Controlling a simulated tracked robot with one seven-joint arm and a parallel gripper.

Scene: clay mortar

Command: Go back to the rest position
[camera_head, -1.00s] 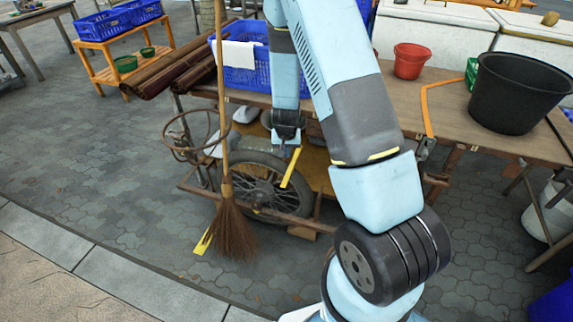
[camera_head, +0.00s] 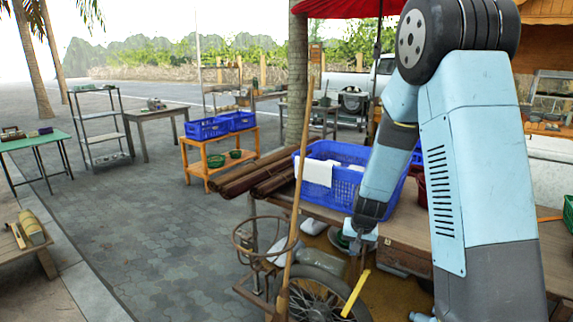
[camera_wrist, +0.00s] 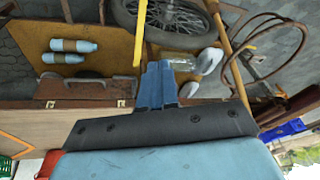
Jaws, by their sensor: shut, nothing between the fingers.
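My gripper (camera_head: 360,237) hangs at the end of my pale blue arm, near the front edge of the wooden cart table (camera_head: 410,240) and below the blue crate. In the wrist view its two blue fingers (camera_wrist: 158,86) are together, with nothing between them. The fingers point toward the cart's lower part, where a spoked wheel (camera_wrist: 172,14) shows. I cannot tell the exact gap between the gripper and the table edge.
A blue crate (camera_head: 330,174) with a white cloth stands on the cart. A broom handle (camera_head: 298,210), a yellow bar (camera_head: 355,293) and a rusty wire ring (camera_head: 258,236) are near my gripper. Open paving (camera_head: 150,230) lies left.

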